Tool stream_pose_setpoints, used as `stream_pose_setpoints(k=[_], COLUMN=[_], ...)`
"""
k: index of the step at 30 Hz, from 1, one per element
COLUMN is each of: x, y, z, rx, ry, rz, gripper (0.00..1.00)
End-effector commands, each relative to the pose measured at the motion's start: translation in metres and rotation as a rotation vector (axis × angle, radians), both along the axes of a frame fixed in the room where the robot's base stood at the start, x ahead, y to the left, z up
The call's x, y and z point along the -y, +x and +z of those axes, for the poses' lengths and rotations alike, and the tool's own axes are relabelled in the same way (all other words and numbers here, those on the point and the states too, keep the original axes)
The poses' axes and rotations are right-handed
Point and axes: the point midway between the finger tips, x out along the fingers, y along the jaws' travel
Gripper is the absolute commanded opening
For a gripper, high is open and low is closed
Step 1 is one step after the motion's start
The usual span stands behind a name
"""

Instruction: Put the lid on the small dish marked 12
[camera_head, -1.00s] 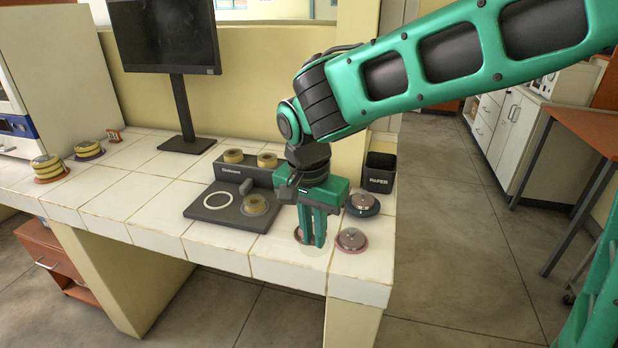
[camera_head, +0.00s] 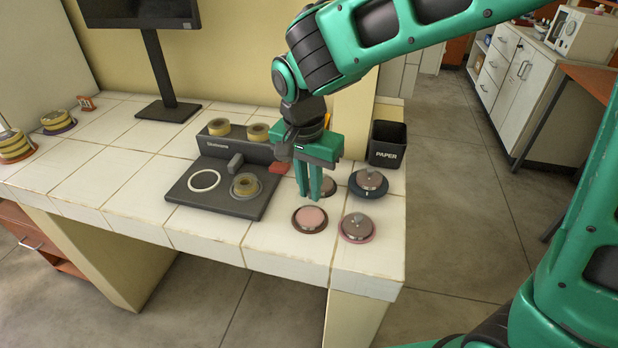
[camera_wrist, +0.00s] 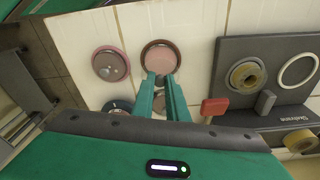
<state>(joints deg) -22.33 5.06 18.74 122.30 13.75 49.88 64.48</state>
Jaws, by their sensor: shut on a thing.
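An open-looking small round dish (camera_head: 310,219) with a dark rim and pink inside lies on the white bench near its front edge. It also shows in the wrist view (camera_wrist: 160,55). My gripper (camera_head: 310,197) points down just above and behind it, with narrow fingers a small gap apart. It is shut on what seems to be a clear lid; the lid's outline barely shows, and I cannot tell whether it touches the dish. A metal-knobbed dish stands right of the open dish (camera_head: 357,227), another behind that on a dark blue base (camera_head: 368,182). The number 12 is not readable.
Another round piece (camera_head: 328,187) is partly hidden behind my fingers. A dark device (camera_head: 230,203) with a white ring and tan rings stands left, with a red block (camera_head: 280,168) beside it. A black PAPER bin (camera_head: 387,144) stands behind right. Open bench lies farther left.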

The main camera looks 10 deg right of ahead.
Motion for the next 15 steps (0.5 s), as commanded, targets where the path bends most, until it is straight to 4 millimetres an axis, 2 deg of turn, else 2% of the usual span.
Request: stream_pose_setpoints(k=[9,15], x=[-0.002,-0.003], y=[-0.001,-0.001], z=[-0.027,-0.037], rx=[-0.002,0.000], ry=[-0.001,0.000], rz=[0.004,0.005], gripper=[0.00,0.00])
